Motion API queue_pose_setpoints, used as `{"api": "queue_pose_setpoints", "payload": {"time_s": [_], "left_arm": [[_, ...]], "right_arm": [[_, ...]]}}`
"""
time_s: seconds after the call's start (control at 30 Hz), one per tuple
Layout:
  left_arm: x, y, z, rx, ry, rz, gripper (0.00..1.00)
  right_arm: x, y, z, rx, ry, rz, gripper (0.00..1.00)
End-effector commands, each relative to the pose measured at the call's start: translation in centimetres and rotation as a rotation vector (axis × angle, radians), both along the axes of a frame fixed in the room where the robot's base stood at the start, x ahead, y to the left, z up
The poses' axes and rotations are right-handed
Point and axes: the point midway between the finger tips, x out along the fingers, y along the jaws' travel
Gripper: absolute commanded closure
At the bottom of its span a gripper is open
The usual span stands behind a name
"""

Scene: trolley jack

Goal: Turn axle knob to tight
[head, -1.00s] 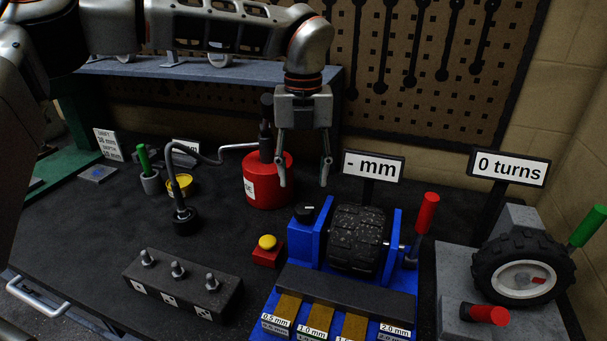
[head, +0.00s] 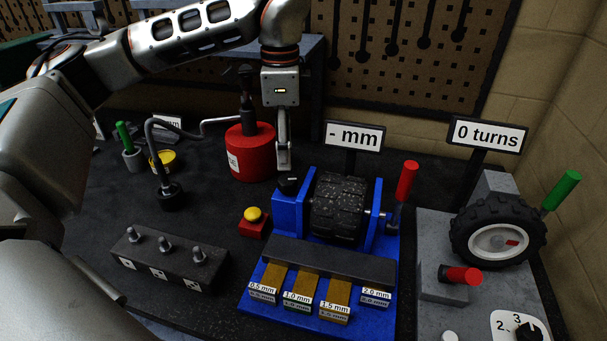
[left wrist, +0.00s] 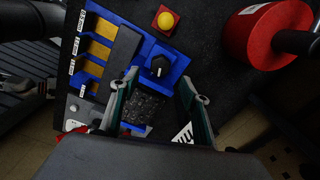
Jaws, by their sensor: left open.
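A black knob (head: 289,186) with a pale pointer mark sits on top of the blue stand (head: 302,215), at the left of a black tyre (head: 338,208). In the left wrist view the knob (left wrist: 157,66) lies just beyond my open fingers, between their lines. My left gripper (head: 284,166) is open and empty, pointing down above and behind the knob, seen edge-on in the head view. Its two fingers also show in the left wrist view (left wrist: 158,86). I see no contact with the knob. My right gripper is not in view.
A red can (head: 250,152) stands behind left of the gripper. A yellow button (head: 253,214) is left of the stand. A red crank handle (head: 406,181) rises at the right. The "- mm" sign (head: 354,136) stands behind the tyre.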

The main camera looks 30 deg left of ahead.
Motion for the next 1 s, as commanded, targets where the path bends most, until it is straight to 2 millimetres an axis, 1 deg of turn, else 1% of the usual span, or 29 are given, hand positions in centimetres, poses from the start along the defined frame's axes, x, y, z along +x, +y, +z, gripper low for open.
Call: {"api": "queue_pose_setpoints", "payload": {"time_s": [0.17,0.4,0.6,0.73,0.97,1.0], "left_arm": [[-0.1,0.4,-1.1,0.003,0.001,0.035,0.54],[-0.1,0.3,-4.8,0.002,0.002,0.031,0.54],[-0.1,0.2,-7.0,0.001,0.001,0.030,0.54],[-0.1,0.2,-7.7,0.001,-0.002,0.029,0.54],[-0.1,0.2,-7.8,0.002,-0.003,0.029,0.54],[-0.1,0.2,-7.8,0.001,-0.002,0.029,0.57]], "right_arm": [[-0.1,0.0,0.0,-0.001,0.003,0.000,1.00],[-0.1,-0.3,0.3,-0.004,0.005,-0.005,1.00],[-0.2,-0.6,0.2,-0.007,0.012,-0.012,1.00],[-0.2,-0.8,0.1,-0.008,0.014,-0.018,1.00],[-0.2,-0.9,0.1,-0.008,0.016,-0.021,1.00],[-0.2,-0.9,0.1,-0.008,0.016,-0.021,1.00]]}}
